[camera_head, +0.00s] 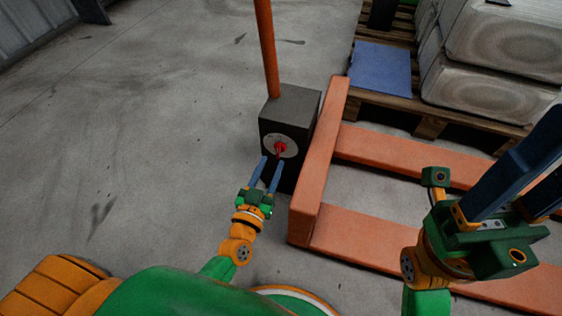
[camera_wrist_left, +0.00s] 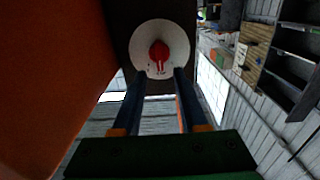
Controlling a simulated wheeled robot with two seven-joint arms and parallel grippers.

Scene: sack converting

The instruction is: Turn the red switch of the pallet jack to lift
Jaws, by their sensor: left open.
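The pallet jack (camera_head: 320,165) is orange, with a dark box (camera_head: 292,104) and an upright orange handle at its left end. On the box's near face is a red switch (camera_head: 280,147) on a pale round plate. In the left wrist view the red switch (camera_wrist_left: 159,52) sits on its white disc, ahead of and between the fingertips. My left gripper (camera_head: 270,160) is open, with its blue fingers pointing at the switch. Whether the fingertips touch the disc I cannot tell. My right gripper (camera_head: 530,165) is at the right, above the forks; its fingers are partly cut off by the frame.
A wooden pallet (camera_head: 405,112) at the back right bears pale sacks (camera_head: 490,85) and a blue sheet (camera_head: 380,68). The orange forks (camera_head: 400,152) stretch right from the jack. The grey floor (camera_head: 130,130) on the left is clear.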

